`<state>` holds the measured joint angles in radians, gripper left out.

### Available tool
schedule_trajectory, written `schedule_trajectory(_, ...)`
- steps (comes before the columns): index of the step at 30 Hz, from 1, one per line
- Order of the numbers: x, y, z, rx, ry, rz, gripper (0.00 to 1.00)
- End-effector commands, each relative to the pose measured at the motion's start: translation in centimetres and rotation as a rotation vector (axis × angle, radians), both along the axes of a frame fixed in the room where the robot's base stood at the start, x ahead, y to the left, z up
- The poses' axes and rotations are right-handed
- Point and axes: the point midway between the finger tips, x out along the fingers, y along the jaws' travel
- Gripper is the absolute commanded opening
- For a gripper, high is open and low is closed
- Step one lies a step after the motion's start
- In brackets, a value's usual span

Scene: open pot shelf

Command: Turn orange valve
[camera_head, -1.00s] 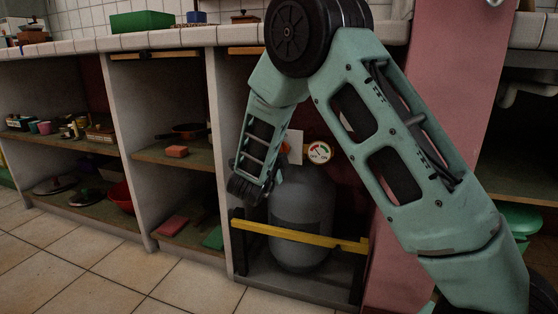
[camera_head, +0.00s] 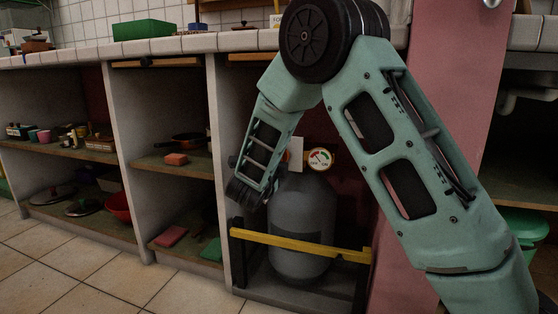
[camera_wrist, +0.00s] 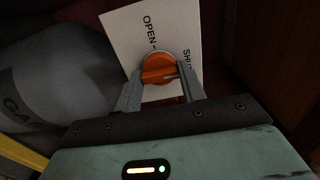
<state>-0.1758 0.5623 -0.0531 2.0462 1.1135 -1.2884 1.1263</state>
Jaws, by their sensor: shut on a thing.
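The orange valve (camera_wrist: 157,68) shows in the wrist view as a round knob with a raised grip bar, in front of a white card (camera_wrist: 122,30) marked "OPEN" and "SHUT". My gripper (camera_wrist: 160,78) has its two fingers on either side of the valve's bar, shut on it. In the head view my arm hides the valve and the fingers. The grey gas cylinder (camera_head: 300,222) stands in the lower compartment, with a round gauge (camera_head: 320,159) marked "OFF" and "ON" above it. The white card (camera_head: 296,147) shows beside the gauge.
A yellow bar (camera_head: 300,244) runs across the front of the cylinder. Shelf dividers (camera_head: 131,160) and a pink pillar (camera_head: 445,60) flank the bays. Shelves at left hold pans, a red bowl (camera_head: 118,206) and sponges (camera_head: 175,159). The tiled floor in front is clear.

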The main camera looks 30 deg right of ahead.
Motion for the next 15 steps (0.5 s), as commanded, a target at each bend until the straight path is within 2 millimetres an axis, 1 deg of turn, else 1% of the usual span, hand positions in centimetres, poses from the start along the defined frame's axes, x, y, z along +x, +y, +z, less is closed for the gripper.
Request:
schedule_trajectory(1, -0.03, 0.11, -0.16, 0.003, 0.002, 0.001, 0.17)
schedule_trajectory(2, -0.03, 0.11, -0.17, 0.003, 0.002, 0.001, 0.46)
schedule_trajectory(3, -0.03, 0.11, -0.17, 0.003, 0.002, 0.001, 0.57)
schedule_trajectory(4, -0.03, 0.1, -0.15, 0.002, 0.002, 0.001, 0.62)
schedule_trajectory(12, -0.04, 0.08, -0.04, 0.001, 0.001, 0.001, 0.62)
schedule_trajectory(15, -0.3, 0.48, 0.05, 0.001, 0.002, 0.001, 0.62)
